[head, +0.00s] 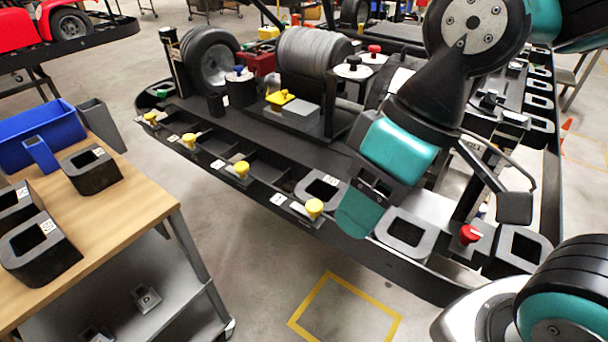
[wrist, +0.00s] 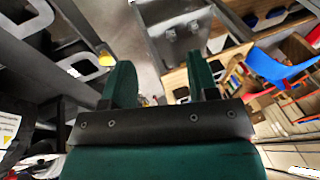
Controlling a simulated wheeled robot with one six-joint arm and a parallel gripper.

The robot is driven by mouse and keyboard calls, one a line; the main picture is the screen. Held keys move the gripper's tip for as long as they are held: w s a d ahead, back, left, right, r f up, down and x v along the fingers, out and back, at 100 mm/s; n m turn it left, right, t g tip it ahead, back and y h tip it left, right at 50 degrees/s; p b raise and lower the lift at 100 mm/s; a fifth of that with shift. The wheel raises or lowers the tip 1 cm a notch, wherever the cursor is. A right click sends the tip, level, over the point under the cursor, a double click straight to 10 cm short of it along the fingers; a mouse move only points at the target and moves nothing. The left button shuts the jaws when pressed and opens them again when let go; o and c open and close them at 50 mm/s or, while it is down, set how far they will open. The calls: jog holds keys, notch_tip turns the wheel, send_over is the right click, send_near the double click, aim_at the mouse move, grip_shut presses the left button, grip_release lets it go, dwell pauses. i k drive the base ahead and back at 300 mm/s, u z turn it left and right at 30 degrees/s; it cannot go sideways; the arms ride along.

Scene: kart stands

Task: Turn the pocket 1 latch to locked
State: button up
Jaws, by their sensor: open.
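Along the near side of the black kart stand several latches with yellow knobs (head: 314,207) beside pockets, and one latch with a red knob (head: 470,234). Small number labels lie by them, but I cannot read which marks pocket 1. My gripper (head: 360,212) hangs over the near rail, right of the nearest yellow knob and left of the red one. In the wrist view, the two green fingers of my gripper (wrist: 163,82) stand apart with nothing between them. A yellow knob (wrist: 106,60) is just left of the left finger, apart from it as far as I can tell.
Grey-rimmed blocks sit in the kart's pockets (head: 405,232) near my gripper. A wooden-topped cart (head: 130,200) with black blocks and a blue bin (head: 40,130) stands at left. A yellow floor square (head: 345,310) lies in front on clear floor.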

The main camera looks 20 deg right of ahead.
aim_at(313, 208)
jog(key=u, duration=2.05)
jog(key=k, duration=0.7)
jog(key=z, duration=1.45)
